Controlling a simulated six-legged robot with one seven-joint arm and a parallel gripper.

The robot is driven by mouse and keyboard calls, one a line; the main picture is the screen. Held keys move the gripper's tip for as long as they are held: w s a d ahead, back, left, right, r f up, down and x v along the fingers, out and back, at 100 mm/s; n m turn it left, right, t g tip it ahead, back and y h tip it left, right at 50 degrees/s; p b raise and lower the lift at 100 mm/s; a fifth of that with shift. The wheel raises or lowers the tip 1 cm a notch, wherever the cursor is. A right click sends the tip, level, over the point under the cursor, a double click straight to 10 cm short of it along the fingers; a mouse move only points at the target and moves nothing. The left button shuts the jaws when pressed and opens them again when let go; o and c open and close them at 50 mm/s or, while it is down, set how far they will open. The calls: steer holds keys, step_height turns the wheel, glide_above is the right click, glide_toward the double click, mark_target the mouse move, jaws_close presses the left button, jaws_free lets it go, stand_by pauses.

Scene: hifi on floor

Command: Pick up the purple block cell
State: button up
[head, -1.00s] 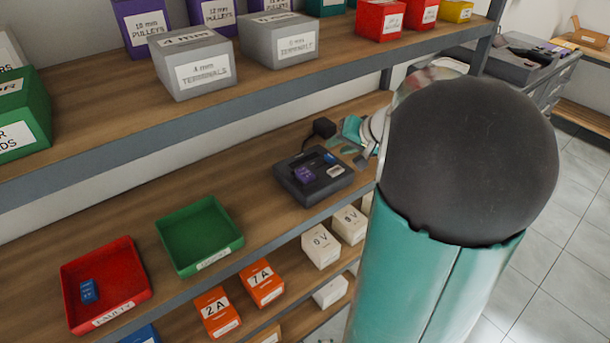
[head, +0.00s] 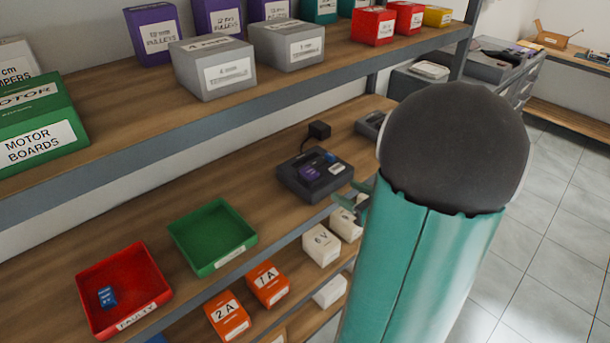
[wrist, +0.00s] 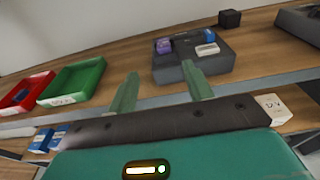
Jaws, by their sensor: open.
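The purple block cell (head: 309,173) sits in the dark grey charger-like device (head: 302,192) on the middle shelf. In the head view, my arm hides most of the gripper; a finger shows right of the device.
A green tray (head: 250,235), empty, and a red tray (head: 164,295) holding a blue cell (head: 107,297) stand left of the device. A black adapter (head: 319,130) sits behind it. The upper shelf (head: 120,145) carries several boxes. Orange and white boxes stand below.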

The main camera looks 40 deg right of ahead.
glide_toward(314, 174)
steer(key=w, duration=0.4)
steer(key=shift+w+a+f, duration=0.1)
steer(key=shift+w+f, duration=0.1)
steer(key=shift+w, duration=0.7)
steer(key=shift+w+d+f, duration=0.1)
steer(key=shift+w+f, duration=0.15)
steer(key=shift+w, duration=0.7)
steer(key=shift+w+a+f, duration=0.1)
steer(key=shift+w+f, duration=0.1)
steer(key=shift+w, duration=0.7)
steer(key=shift+c, duration=0.4)
jaws_close()
